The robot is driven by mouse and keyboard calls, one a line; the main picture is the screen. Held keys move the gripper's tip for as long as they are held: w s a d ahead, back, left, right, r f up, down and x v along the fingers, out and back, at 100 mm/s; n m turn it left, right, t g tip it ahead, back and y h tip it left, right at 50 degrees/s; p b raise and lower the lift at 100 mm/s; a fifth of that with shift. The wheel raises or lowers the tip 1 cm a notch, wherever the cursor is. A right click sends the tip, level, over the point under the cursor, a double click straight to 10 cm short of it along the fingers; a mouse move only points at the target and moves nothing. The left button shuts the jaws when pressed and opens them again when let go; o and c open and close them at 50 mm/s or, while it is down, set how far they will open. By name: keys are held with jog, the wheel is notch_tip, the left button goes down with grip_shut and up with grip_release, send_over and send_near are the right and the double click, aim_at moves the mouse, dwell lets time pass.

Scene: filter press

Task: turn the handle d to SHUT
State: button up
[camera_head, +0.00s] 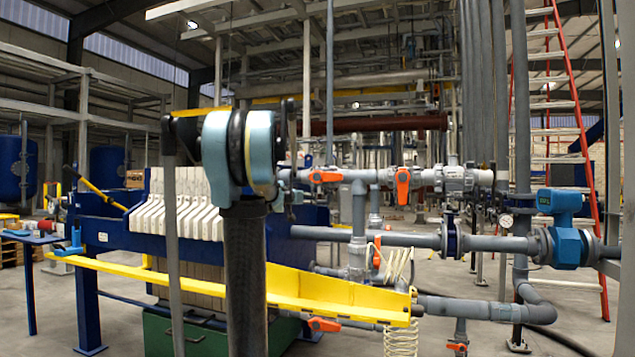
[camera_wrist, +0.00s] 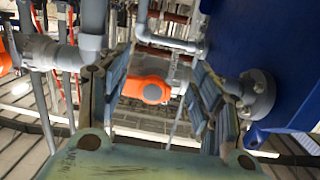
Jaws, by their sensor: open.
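Several orange valve handles show on the grey pipes, and no letter marks are readable, so I cannot tell which is handle d. In the head view, one orange handle (camera_head: 325,177) lies level on the upper pipe. A second orange handle (camera_head: 402,186) beside it points up and down. Another orange handle (camera_head: 376,252) stands upright lower down. In the wrist view, my gripper (camera_wrist: 163,86) is open, with an orange handle (camera_wrist: 148,89) seen between its fingers and beyond them; I see no contact. In the head view my arm hides what is behind it, and the gripper is not clearly visible.
The filter press with white plates (camera_head: 180,217) and a yellow rail (camera_head: 330,293) stands left and below the pipes. A coiled hose (camera_head: 400,330) hangs near the rail's end. A blue flow meter (camera_head: 563,228) is at right. A blue panel (camera_wrist: 270,60) is close on the wrist view's right.

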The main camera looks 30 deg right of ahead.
jog(key=w+d+r+t, duration=0.1)
jog(key=w+d+r, duration=0.2)
jog(key=w+d, duration=0.25)
jog(key=n, duration=1.9)
send_near(329, 177)
jog(key=x, duration=1.1)
jog(key=shift+w, duration=0.1)
